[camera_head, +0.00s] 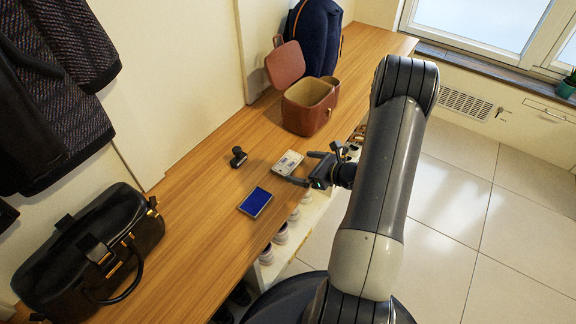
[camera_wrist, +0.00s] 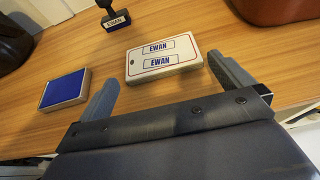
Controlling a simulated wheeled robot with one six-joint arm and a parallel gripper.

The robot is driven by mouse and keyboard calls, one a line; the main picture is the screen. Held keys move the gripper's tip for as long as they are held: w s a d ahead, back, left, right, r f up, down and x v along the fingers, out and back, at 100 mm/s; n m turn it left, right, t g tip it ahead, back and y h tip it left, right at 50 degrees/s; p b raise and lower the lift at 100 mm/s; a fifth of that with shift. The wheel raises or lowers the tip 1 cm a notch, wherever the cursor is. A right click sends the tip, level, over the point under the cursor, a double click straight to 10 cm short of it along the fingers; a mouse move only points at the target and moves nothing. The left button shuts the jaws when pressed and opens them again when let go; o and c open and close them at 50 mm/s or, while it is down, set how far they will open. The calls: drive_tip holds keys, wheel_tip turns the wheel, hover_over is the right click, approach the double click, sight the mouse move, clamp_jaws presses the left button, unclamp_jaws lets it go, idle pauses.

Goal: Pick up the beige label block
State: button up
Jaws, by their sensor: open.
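The beige label block (camera_head: 288,163) lies flat on the wooden bench top. In the wrist view the block (camera_wrist: 150,66) shows two blue-framed labels reading "EWAN" and a small hole near its left end. My gripper (camera_head: 305,168) is at the block's near side, over the bench edge. In the wrist view my gripper (camera_wrist: 166,76) is open, with one finger left of the block and the other close to its right end. The block lies ahead of and between the fingertips, with nothing held. Whether the right finger touches it I cannot tell.
A blue ink pad (camera_head: 255,202) lies left of the block. A black stamp (camera_head: 238,156) stands behind, against the wall side. A brown open case (camera_head: 306,108) and a black handbag (camera_head: 90,255) are on the bench. Shoes (camera_head: 281,234) sit in cubbies below.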

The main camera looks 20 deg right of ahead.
sight(290, 163)
drive_tip(key=b+x, duration=0.1)
drive_tip(key=x, duration=0.2)
drive_tip(key=shift+w+a+f, duration=0.1)
drive_tip(key=shift+w+a, duration=0.1)
drive_tip(key=shift+w, duration=0.15)
drive_tip(key=shift+c, duration=0.6)
drive_tip(key=c, duration=0.5)
